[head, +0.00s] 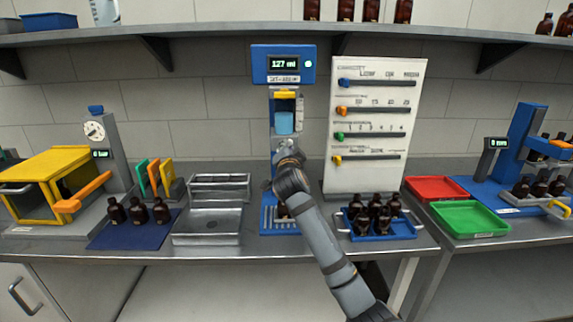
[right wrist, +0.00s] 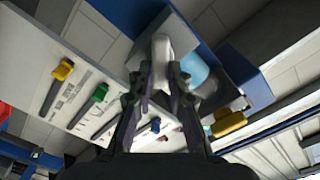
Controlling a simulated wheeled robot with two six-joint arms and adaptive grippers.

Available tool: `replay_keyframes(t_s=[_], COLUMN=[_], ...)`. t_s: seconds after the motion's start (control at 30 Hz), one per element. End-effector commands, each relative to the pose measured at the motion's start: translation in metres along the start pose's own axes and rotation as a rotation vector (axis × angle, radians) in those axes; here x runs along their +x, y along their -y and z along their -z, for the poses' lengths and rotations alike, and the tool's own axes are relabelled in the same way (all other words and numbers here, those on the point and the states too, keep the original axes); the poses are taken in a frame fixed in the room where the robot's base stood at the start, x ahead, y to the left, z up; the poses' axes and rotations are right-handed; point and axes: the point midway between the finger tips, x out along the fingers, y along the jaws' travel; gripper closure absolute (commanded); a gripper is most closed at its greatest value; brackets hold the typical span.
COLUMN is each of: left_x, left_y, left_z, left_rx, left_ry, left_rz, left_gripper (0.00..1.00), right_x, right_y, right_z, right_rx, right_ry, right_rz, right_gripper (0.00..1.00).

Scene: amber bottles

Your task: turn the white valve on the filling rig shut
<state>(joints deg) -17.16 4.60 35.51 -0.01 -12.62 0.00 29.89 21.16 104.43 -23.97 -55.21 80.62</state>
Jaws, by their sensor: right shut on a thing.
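The filling rig (head: 284,63) stands at the back middle of the bench, blue and grey, with a lit display that reads 127 ml and a tank of blue liquid (head: 284,123). My right gripper (head: 287,158) is up against the rig's front, just below the tank, and hides the parts behind it. In the right wrist view my right gripper (right wrist: 160,82) is shut on the white valve (right wrist: 161,50), which sits between its fingertips beside the blue tank (right wrist: 194,70). A dark bottle (head: 283,212) is partly hidden behind my arm on the rig's base. My left gripper is not in view.
A white slider panel (head: 378,175) stands close right of the rig. A blue tray (head: 401,229) of amber bottles sits before it. A metal basin (head: 207,239) and a blue mat (head: 106,240) with bottles lie left. A shelf (head: 210,38) runs overhead.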

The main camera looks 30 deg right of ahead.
Motion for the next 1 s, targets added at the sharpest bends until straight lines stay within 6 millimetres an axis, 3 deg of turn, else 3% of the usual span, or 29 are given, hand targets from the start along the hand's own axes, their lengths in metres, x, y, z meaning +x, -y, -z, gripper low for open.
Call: replay_keyframes(t_s=[0.03,0.5,1.0], left_x=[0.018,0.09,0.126], left_y=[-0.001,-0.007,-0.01], left_z=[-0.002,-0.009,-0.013], left_rx=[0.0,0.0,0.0], left_ry=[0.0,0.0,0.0], left_rz=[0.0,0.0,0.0], left_gripper=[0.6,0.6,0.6], right_x=[0.0,0.0,0.0], right_y=[-0.007,-0.009,-0.007], right_z=[-0.006,-0.006,-0.004], right_rx=[0.043,0.472,0.734], right_ry=[-0.002,0.0,0.001], right_rz=[0.001,0.001,-0.001], right_gripper=[1.0,1.0,1.0])
